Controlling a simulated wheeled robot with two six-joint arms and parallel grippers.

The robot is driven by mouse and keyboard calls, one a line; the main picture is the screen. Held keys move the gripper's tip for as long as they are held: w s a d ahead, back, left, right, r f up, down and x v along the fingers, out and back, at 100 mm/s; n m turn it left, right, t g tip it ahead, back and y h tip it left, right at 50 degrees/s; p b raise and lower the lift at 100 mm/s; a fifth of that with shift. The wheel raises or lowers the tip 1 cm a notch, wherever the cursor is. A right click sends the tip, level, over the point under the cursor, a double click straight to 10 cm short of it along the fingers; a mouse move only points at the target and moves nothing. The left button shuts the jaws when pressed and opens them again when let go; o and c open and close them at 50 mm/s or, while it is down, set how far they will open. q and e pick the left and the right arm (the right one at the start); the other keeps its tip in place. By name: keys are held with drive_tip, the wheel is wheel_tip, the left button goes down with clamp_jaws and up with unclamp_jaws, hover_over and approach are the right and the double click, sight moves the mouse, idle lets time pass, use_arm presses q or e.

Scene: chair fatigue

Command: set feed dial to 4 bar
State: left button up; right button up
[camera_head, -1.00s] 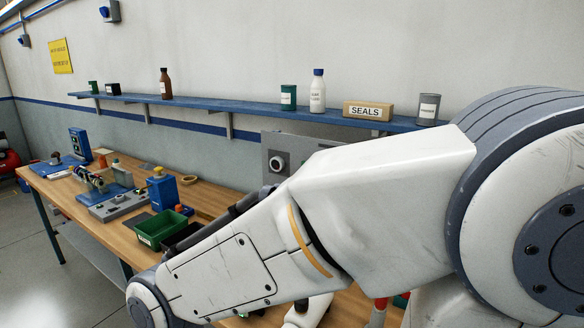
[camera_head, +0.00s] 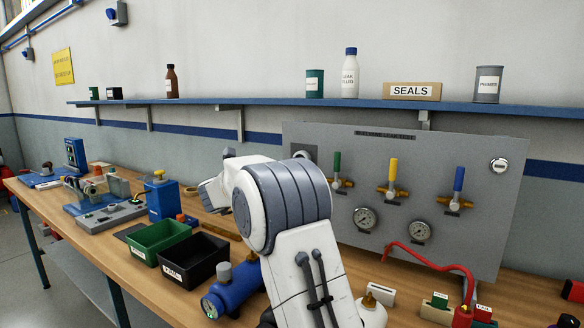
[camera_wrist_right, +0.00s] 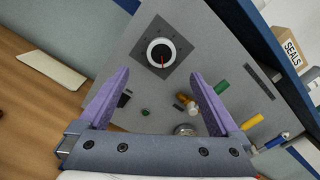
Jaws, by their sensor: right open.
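The feed dial (camera_wrist_right: 162,52) is a round knob with a white rim, dark face and red pointer on a dark square plate, seen in the right wrist view. Its scale is too small to read. My right gripper (camera_wrist_right: 160,76) is open and empty, its two purple fingers spread below the dial and apart from it. The grey panel (camera_head: 440,245) carries the plate. My left gripper is not in view.
Green, yellow and blue valve handles (camera_head: 393,169), two gauges (camera_head: 366,219) and a red hose (camera_head: 425,259) are on the panel. A blue shelf (camera_head: 270,104) runs above. Green (camera_head: 160,238) and black (camera_head: 197,266) bins and a blue motor-like unit (camera_head: 233,292) crowd the bench.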

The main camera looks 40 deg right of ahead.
drive_tip(key=p+x, duration=0.2)
drive_tip(key=x, duration=0.7)
drive_tip(key=shift+d+p, duration=0.35)
drive_tip(key=c, duration=1.4)
drive_tip(key=shift+n, duration=0.5)
drive_tip(key=shift+a+n+p, duration=0.1)
drive_tip(key=shift+n+p, duration=4.2)
drive_tip(key=shift+n, duration=4.2)
